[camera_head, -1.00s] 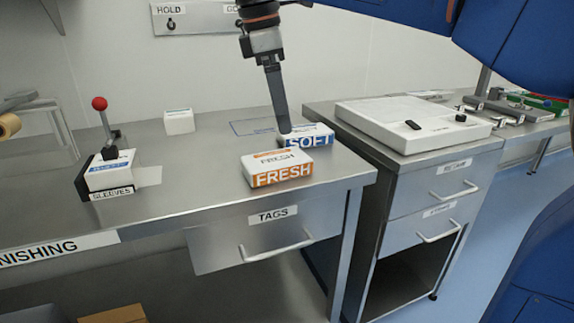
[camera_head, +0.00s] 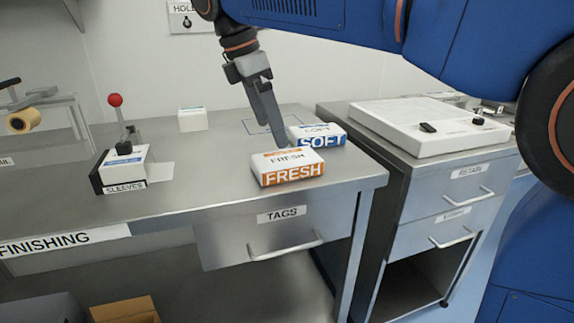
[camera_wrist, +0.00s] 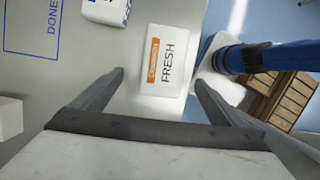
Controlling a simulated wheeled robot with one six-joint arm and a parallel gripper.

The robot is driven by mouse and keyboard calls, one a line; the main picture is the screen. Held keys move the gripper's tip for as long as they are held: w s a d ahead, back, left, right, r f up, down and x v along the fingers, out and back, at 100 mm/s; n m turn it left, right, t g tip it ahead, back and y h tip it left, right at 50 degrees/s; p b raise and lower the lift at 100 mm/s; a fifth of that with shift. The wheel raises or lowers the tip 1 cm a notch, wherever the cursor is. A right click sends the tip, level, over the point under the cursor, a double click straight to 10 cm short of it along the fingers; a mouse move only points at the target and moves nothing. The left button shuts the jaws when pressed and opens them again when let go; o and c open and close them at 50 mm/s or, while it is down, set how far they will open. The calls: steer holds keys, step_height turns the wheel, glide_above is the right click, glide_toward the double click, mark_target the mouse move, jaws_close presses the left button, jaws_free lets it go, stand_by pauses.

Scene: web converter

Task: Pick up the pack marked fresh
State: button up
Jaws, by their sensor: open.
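The pack marked FRESH (camera_head: 288,168) is white with an orange band and lies flat on the steel bench near its front right edge. It also shows in the wrist view (camera_wrist: 166,62), beyond and between my fingertips. My gripper (camera_head: 277,143) is open and empty, pointing down just above and behind the pack in the head view. In the wrist view my gripper (camera_wrist: 158,80) has its two fingers spread wide, with the pack ahead of them. Whether a finger touches the pack I cannot tell.
A blue and white SOFT pack (camera_head: 318,137) lies close behind and right of the FRESH pack. A SLEEVES box (camera_head: 124,168) with a red-knobbed lever (camera_head: 116,101) stands at left. A small white box (camera_head: 193,119) sits at the back. The bench middle (camera_head: 215,160) is clear.

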mark_target(285, 157)
steer(key=x, duration=0.3)
steer(key=shift+d+f, duration=0.15)
steer(key=shift+f, duration=0.15)
steer(key=shift+s+d+x, duration=0.15)
steer(key=shift+d+x, duration=0.05)
steer(key=shift+x, duration=1.1)
steer(key=shift+s+d+x, duration=0.1)
steer(key=shift+d+x, duration=0.1)
steer(key=shift+x, duration=1.1)
steer(key=c, duration=1.4)
